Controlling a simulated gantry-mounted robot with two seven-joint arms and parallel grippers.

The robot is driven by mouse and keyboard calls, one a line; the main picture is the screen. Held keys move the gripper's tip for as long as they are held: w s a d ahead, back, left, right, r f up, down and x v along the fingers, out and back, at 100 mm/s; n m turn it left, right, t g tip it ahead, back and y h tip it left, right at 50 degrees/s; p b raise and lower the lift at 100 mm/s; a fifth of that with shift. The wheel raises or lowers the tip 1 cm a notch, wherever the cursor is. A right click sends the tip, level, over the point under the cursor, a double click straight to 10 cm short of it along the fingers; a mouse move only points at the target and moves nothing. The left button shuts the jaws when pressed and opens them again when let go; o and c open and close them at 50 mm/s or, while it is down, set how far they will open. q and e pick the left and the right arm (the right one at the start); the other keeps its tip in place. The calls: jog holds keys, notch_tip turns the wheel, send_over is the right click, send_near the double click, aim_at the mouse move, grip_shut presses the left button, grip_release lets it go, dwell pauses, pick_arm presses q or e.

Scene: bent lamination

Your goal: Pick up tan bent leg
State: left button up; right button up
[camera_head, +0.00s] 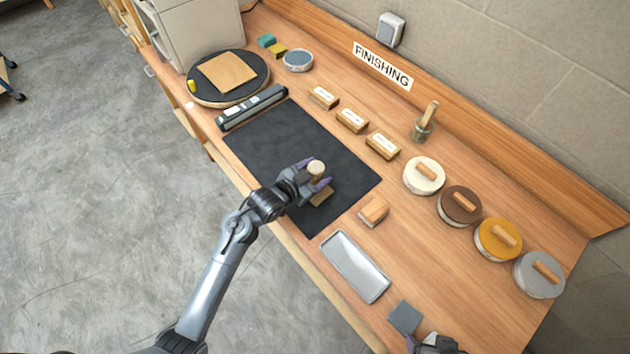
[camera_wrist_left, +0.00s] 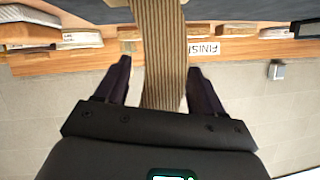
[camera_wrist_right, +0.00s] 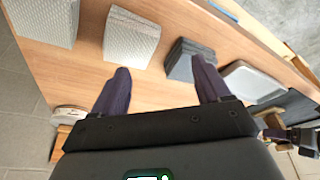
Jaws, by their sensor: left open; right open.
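The tan bent leg (camera_head: 316,168) is at my left gripper, over the dark mat (camera_head: 270,140); my gripper hides part of it. In the left wrist view it is a striped, laminated wooden piece (camera_wrist_left: 160,45) running between the two fingers, with gaps on both sides. My left gripper (camera_head: 318,183) is open around it. My right gripper (camera_wrist_right: 160,82) is open and empty above the bench's right end, where it only just shows at the bottom of the head view.
A metal tray (camera_head: 355,266), a wooden block (camera_head: 373,211) and a grey pad (camera_head: 404,318) lie right of the mat. Labelled blocks (camera_head: 352,119) and lidded round tins (camera_head: 498,239) line the back. A turntable (camera_head: 229,78) stands at the far left.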

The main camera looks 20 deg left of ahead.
pick_arm(q)
jog(key=shift+w+d+f, duration=0.2)
jog(key=shift+w+f, duration=0.1)
jog(key=shift+w, duration=0.25)
jog(key=c, duration=1)
jog(key=shift+c, duration=1)
jog(key=shift+r, duration=0.15)
